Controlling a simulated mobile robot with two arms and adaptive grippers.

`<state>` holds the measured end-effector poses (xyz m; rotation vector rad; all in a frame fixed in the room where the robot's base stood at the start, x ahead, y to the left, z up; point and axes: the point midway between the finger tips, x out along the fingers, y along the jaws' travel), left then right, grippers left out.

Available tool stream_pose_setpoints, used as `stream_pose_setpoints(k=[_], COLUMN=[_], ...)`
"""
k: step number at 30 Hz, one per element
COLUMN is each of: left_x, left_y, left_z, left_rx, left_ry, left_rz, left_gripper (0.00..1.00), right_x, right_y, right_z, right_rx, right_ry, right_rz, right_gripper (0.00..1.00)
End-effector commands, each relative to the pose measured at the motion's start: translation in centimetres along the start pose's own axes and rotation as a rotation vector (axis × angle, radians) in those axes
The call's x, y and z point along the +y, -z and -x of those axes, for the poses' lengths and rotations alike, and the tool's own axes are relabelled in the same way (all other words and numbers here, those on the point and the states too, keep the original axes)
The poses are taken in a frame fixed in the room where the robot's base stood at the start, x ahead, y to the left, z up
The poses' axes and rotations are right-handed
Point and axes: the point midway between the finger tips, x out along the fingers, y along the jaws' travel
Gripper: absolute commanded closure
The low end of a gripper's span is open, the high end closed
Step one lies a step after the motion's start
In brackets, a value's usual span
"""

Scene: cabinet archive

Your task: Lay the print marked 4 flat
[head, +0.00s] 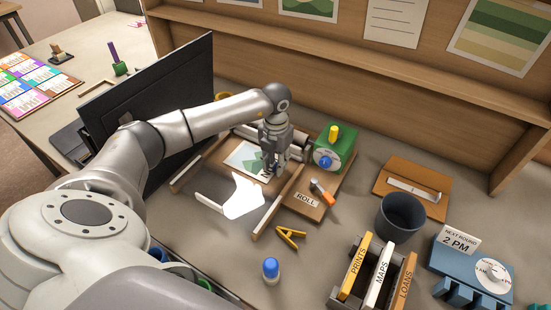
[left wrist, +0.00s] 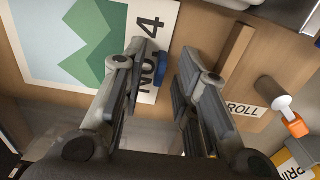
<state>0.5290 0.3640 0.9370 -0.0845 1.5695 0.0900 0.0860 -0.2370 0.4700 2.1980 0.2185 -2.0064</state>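The print marked NO. 4 (left wrist: 110,50) lies on a wooden board between side rails, with green mountains on pale blue. It also shows in the head view (head: 241,158). A bright white curved sheet (head: 243,198) rises at its near side and looks like the print's curled-up end; I cannot tell fully. In the head view the left gripper (head: 273,172) stands at the print's right side. A small blue piece (left wrist: 161,68) shows beside one finger. My right gripper is not in view.
A board labelled ROLL (head: 306,200) with an orange-handled tool (head: 322,193) lies to the right. A green box with a dial (head: 333,155) stands behind it. A dark cup (head: 400,217), a file rack (head: 372,275) and a monitor (head: 150,85) stand around. A yellow clip (head: 290,237) lies in front.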

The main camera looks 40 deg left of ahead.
Motion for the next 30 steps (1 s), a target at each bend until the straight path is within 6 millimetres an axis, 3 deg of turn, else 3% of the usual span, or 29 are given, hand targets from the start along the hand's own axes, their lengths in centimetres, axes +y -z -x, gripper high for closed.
stream_pose_setpoints(k=[11, 30], left_x=[0.0, 0.0], left_y=[0.0, 0.0], left_z=[0.3, 4.8], left_rx=[0.0, -0.001], left_ry=[0.0, 0.0], left_rz=[0.0, 0.0], left_gripper=[0.72, 0.72], right_x=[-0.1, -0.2], right_y=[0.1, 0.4], right_z=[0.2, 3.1], right_rx=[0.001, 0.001], right_ry=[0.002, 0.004], right_rz=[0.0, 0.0], right_gripper=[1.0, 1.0])
